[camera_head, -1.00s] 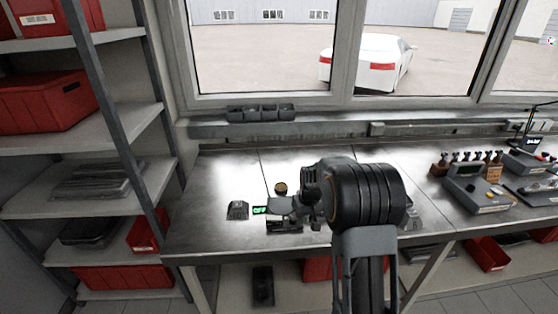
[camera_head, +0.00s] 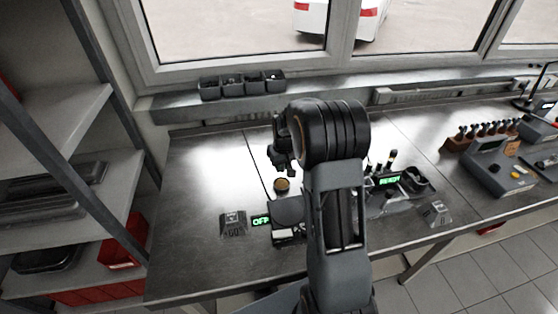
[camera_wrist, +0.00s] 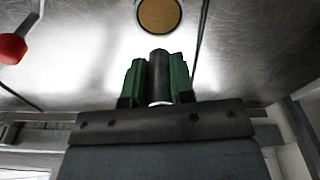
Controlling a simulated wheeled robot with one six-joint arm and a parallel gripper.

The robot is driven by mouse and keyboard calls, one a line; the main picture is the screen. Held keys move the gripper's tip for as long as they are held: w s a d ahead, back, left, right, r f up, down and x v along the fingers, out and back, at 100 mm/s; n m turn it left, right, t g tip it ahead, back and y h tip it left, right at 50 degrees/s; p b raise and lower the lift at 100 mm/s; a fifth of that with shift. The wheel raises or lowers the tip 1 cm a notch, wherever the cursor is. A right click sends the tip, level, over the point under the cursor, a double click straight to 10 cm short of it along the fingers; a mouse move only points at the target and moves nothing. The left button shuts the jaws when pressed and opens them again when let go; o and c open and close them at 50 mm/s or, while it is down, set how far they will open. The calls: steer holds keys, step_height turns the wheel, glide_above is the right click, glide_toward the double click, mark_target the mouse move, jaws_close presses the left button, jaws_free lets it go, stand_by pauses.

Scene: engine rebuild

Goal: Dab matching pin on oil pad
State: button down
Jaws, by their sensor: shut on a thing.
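The oil pad is a small round tan disc in a dark rim (camera_head: 281,185), lying on the bench left of my arm. It also shows at the top of the wrist view (camera_wrist: 159,15), partly cut by the frame edge. My gripper (camera_head: 281,155) hangs just behind and above the pad in the head view. In the wrist view its green fingers (camera_wrist: 158,75) are shut on a dark cylindrical pin (camera_wrist: 158,70), which points towards the pad. A visible gap separates pin and pad in that picture; their height difference cannot be told.
A green OFF display (camera_head: 261,220) and an angular grey block (camera_head: 233,222) sit before the pad. A lit green display (camera_head: 389,180) stands right of my arm, near upright pins (camera_head: 392,155). Dark bins (camera_head: 243,84) line the sill. Bare bench lies left of the pad.

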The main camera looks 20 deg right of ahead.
mark_target(281, 183)
steer(key=shift+s+a+f+b, duration=0.1)
steer(key=shift+s+f+b, duration=0.05)
steer(key=shift+f+b, duration=2.15)
steer(key=shift+f+b, duration=0.4)
steer(key=shift+f, duration=1.1)
stand_by(0.6)
steer(key=shift+r, duration=0.1)
steer(key=shift+r+p, duration=2.25)
steer(key=shift+r, duration=1.25)
